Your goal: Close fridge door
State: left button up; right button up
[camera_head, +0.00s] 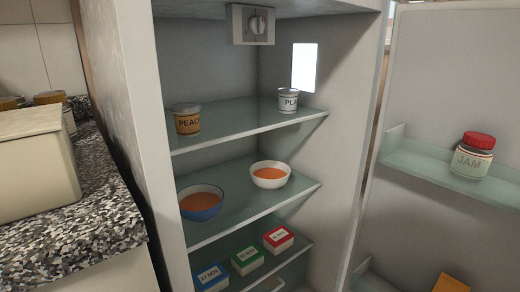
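The fridge (211,65) stands open in the middle of the head view, its shelves exposed. Its door (440,75) is swung wide open on the right side, with its inner face and door shelves toward me. A jam jar (471,157) with a red lid stands on the upper door shelf. An orange item (450,284) shows partly at the bottom of the door. The door's outer face and handle are hidden. Neither of my grippers is in view.
Inside, a peach pot (187,120), another pot (288,101), a blue bowl (200,204), a white bowl (269,175) and several small boxes (247,260) stand on the shelves. A speckled counter (95,215) with a beige box (35,165) is at left.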

aim_at(453, 68)
jog(key=k+l+u, duration=0.1)
jog(key=l, duration=0.35)
jog(key=k+l, duration=0.1)
jog(key=l, duration=0.3)
jog(key=l+u, duration=0.2)
jog(key=l, duration=0.25)
jog(key=l+u, duration=0.15)
jog(key=l, duration=0.25)
jog(key=k+l+u, duration=0.2)
jog(key=l, duration=0.25)
jog(key=l+u, duration=0.15)
jog(key=l, duration=0.3)
jog(key=k+l+u, duration=0.2)
jog(key=l, duration=0.2)
jog(key=l+u, duration=0.15)
jog(key=l, duration=0.25)
jog(key=k+l+u, duration=0.2)
jog(key=l, duration=0.15)
jog(key=k+l+u, duration=0.15)
jog(key=l, duration=0.25)
jog(key=k+l, duration=0.1)
jog(key=l, duration=0.25)
jog(key=l+u, duration=0.15)
jog(key=l, duration=0.25)
jog(key=k+l, duration=0.15)
jog(key=l, duration=0.2)
jog(key=u, duration=0.05)
